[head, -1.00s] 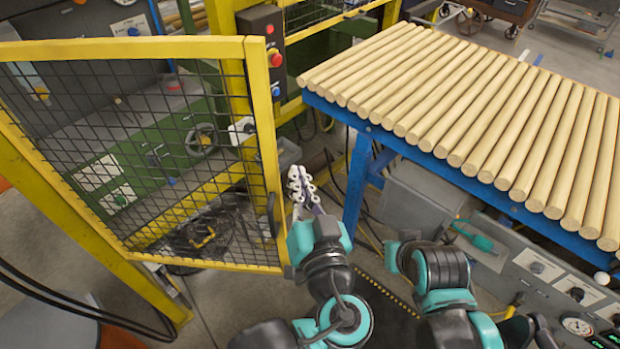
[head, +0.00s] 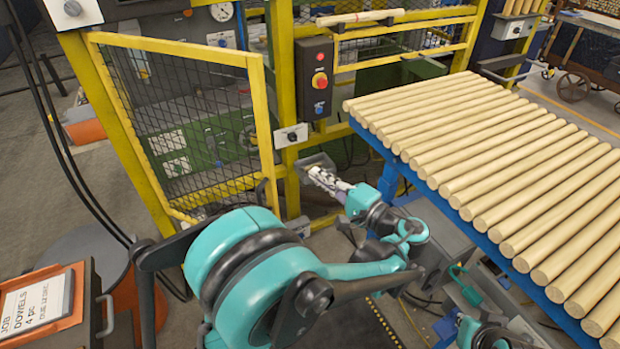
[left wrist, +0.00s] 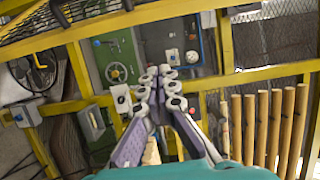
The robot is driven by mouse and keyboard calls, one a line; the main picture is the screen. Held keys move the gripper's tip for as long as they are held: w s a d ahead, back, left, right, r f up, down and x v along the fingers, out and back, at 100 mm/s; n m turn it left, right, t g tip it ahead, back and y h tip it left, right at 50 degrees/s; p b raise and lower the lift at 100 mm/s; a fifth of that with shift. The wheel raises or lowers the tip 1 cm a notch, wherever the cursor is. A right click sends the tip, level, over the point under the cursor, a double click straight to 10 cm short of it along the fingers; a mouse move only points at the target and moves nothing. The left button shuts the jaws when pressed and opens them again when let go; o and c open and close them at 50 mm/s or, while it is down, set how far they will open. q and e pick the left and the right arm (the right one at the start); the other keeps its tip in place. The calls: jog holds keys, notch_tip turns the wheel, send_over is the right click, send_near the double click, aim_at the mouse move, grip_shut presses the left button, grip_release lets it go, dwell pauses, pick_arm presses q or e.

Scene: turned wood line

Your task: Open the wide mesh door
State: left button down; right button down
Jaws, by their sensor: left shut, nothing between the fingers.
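The wide mesh door (head: 195,125) has a yellow frame and dark wire mesh, and stands at the left in the head view. Its free upright edge (head: 263,130) is close to a yellow post with a white latch box (head: 291,136). I cannot tell for sure how far ajar it is. My left gripper (head: 322,179) is right of that edge, apart from the door, with its fingers together and empty. In the left wrist view the closed fingers (left wrist: 164,88) point toward the yellow frame and green machine. My right gripper is out of view.
A blue-framed table (head: 395,165) covered with wooden dowels stands at the right. A control box with a red button (head: 318,80) hangs on the yellow frame. An orange bin with a job card (head: 45,310) is at lower left.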

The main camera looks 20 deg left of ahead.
pick_arm(q)
jog(key=a+b, duration=0.2)
jog(key=a, duration=0.8)
jog(key=shift+f+b, duration=0.15)
jog(key=shift+b, duration=0.15)
jog(key=shift+s, duration=0.1)
